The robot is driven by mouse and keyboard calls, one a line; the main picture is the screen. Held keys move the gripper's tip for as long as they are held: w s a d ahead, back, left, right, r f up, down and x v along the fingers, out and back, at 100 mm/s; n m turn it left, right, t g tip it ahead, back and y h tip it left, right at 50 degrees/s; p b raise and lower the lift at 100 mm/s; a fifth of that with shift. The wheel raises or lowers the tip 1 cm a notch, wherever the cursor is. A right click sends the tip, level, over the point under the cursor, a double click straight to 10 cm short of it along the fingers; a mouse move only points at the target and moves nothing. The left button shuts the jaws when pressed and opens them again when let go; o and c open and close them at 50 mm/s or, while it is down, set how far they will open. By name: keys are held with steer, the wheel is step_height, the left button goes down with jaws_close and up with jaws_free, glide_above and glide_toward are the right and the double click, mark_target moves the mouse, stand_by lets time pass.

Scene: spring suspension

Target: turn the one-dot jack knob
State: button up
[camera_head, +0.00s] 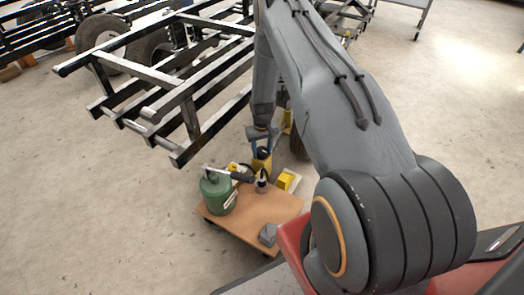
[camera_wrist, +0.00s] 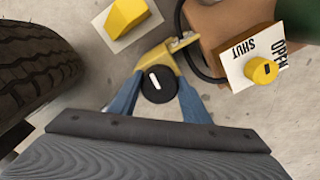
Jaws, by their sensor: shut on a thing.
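In the wrist view, a round black knob (camera_wrist: 157,88) with a single white mark sits at a yellow bracket (camera_wrist: 160,58). The blue fingers of my gripper (camera_wrist: 158,80) lie on either side of the knob and are shut on it. In the head view, my gripper (camera_head: 262,152) points down beside the back of the wooden cart (camera_head: 275,210). The knob cannot be made out in that view.
A yellow knob (camera_wrist: 262,70) on an OPEN/SHUT plate (camera_wrist: 242,55) is to the right. A yellow block (camera_wrist: 127,15) on a pale plate and a tire (camera_wrist: 35,65) are to the left. A green tank (camera_head: 217,192) stands on the cart; a metal frame (camera_head: 185,95) is behind.

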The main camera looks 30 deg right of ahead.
mark_target(262, 151)
steer(key=shift+n, duration=0.5)
steer(key=o, duration=1)
steer(key=shift+a, duration=0.1)
steer(key=shift+o, duration=0.2)
steer(key=shift+r, duration=0.15)
step_height(262, 151, up, 8)
steer(key=shift+f+p, duration=0.2)
steer(key=shift+p, duration=1)
